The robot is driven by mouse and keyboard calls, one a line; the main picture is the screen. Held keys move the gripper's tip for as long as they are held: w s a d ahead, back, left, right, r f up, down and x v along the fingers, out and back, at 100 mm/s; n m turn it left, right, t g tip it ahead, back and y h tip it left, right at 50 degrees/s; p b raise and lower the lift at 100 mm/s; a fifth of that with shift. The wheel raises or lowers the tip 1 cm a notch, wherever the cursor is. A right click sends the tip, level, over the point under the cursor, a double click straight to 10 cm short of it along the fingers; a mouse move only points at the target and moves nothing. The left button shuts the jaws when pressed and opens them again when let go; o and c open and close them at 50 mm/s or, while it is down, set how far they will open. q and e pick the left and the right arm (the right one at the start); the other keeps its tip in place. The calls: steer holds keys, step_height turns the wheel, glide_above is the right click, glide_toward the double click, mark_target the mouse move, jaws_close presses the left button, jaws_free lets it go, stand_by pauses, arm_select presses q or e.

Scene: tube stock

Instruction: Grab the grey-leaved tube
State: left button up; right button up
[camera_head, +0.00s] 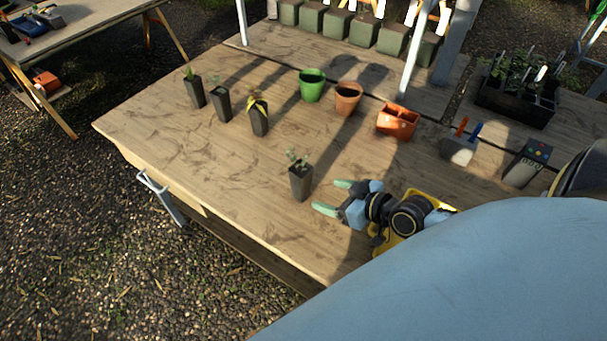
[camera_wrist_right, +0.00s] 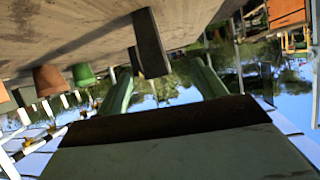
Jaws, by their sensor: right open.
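A black square tube with small grey-green leaves (camera_head: 300,184) stands upright on the wooden table in the head view, nearest to me. My right gripper (camera_head: 327,196) is just right of it, fingers pointing at it, apart from it. The right wrist view is upside down. There the dark tube (camera_wrist_right: 151,43) shows ahead, between the lines of the two spread green fingers (camera_wrist_right: 163,88); its leaves are hard to make out. The right gripper is open and empty. My left gripper is not in view.
Three more black tubes stand farther back left: one green-leaved (camera_head: 195,92), one with faint foliage (camera_head: 221,104), one with yellow (camera_head: 258,118). A green pot (camera_head: 312,86), terracotta pot (camera_head: 347,99) and orange container (camera_head: 398,122) stand behind. The table's front left is clear.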

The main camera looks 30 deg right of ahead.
mark_target(296, 174)
steer(key=shift+n, duration=0.3)
steer(key=x, duration=0.4)
steer(key=w+d+r+b+x, duration=0.1)
steer(key=x, duration=0.3)
steer(key=r+x, duration=0.1)
steer(key=x, duration=0.4)
steer(key=shift+w+d, duration=0.15)
steer(key=shift+w, duration=0.1)
steer(key=shift+c, duration=0.2)
steer(key=shift+t, duration=0.3)
steer(key=c, duration=1.1)
